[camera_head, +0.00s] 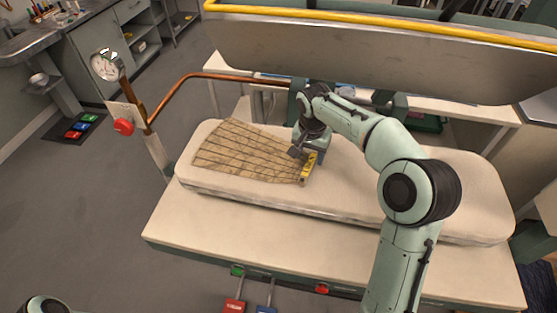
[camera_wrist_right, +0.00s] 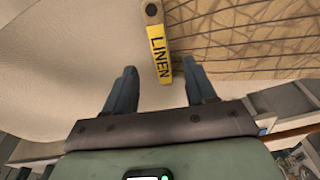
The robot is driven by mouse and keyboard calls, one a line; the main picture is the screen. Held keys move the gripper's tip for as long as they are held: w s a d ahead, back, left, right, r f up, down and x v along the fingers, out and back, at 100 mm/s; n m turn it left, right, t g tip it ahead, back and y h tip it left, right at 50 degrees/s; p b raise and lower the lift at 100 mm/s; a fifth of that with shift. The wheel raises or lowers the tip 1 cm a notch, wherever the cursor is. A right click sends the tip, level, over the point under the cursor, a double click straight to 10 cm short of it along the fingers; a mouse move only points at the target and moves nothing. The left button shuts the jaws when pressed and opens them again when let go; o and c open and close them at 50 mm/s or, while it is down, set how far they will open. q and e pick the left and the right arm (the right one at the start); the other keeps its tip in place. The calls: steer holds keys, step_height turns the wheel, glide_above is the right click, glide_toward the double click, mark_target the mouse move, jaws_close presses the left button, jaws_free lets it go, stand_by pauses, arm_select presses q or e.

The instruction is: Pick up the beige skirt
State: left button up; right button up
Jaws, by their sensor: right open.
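The beige skirt (camera_head: 240,151) lies flat and fanned out on the left part of the padded pressing board (camera_head: 400,222), with dark lines across it. Its narrow end points right, where a yellow tag (camera_head: 308,168) lies. In the right wrist view the tag (camera_wrist_right: 160,56) reads LINEN, and the skirt (camera_wrist_right: 245,40) fills the upper right. My right gripper (camera_head: 301,151) is at the skirt's narrow end. In the wrist view its open fingers (camera_wrist_right: 158,76) straddle the near end of the tag, with nothing gripped. I cannot tell its exact height above the board.
A large metal press head with a yellow bar (camera_head: 380,27) hangs behind and above the board. A copper pipe (camera_head: 187,82) and gauge (camera_head: 106,65) stand at the left. Red (camera_head: 234,306) and blue pedals are at the front. The board's right part is bare behind my arm.

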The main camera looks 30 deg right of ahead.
mark_target(309, 165)
steer(key=shift+w+d+f, duration=0.15)
steer(key=shift+f, duration=1)
steer(key=shift+w+d+f, duration=0.1)
steer(key=shift+f, duration=1.05)
steer(key=shift+f, duration=0.25)
jaws_close()
